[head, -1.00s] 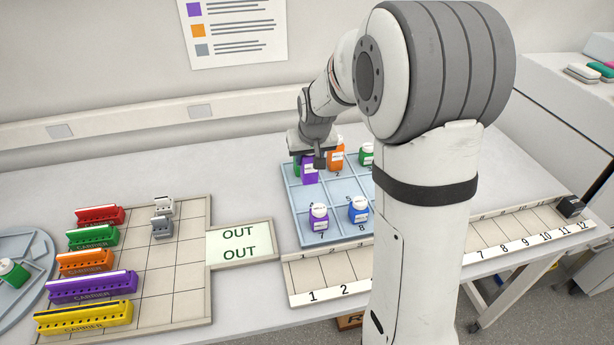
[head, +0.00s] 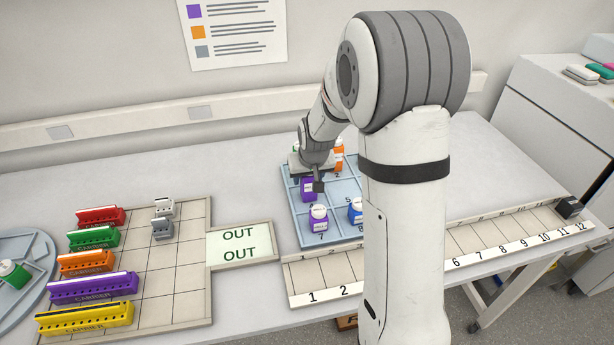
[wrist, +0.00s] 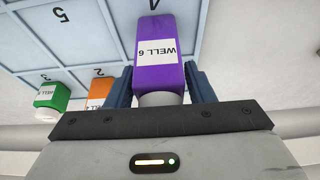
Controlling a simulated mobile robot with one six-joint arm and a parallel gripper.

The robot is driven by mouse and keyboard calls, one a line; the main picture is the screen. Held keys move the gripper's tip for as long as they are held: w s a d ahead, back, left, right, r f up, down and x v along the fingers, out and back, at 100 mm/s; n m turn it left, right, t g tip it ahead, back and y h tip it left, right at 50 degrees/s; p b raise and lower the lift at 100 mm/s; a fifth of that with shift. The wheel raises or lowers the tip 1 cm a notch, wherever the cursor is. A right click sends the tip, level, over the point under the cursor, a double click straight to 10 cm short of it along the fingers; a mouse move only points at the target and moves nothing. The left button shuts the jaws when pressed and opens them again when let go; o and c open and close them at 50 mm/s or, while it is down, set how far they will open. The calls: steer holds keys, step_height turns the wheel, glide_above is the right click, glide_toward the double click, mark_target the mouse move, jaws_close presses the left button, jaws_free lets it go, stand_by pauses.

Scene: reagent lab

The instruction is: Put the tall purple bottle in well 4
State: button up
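The tall purple bottle (head: 308,191) is in my gripper (head: 311,182), over the left column of the blue well tray (head: 286,205). In the wrist view, the two fingers (wrist: 160,90) stand either side of the purple bottle (wrist: 160,62), whose label reads WELL 6. The number 4 (wrist: 153,4) shows just beyond its base. The bottle looks upright. I cannot tell exactly how high its base is above the tray. The floor of well 4 is largely hidden behind the bottle and gripper.
A shorter purple bottle (head: 319,219) stands in well 7, a blue bottle (head: 355,211) beside it, partly hidden by my arm. An orange bottle (head: 338,158) is in well 2 and a green bottle (wrist: 51,97) near well 3. Coloured carriers (head: 93,287) stand left.

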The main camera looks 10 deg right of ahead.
steer(key=shift+o, duration=1.1)
steer(key=shift+r, duration=0.4)
steer(key=v, duration=1.1)
steer(key=s+r+g, duration=0.1)
steer(key=s, duration=2.3)
steer(key=shift+s+a+r+g+b, duration=0.2)
steer(key=shift+r+g+b, duration=0.1)
steer(key=shift+b, duration=0.15)
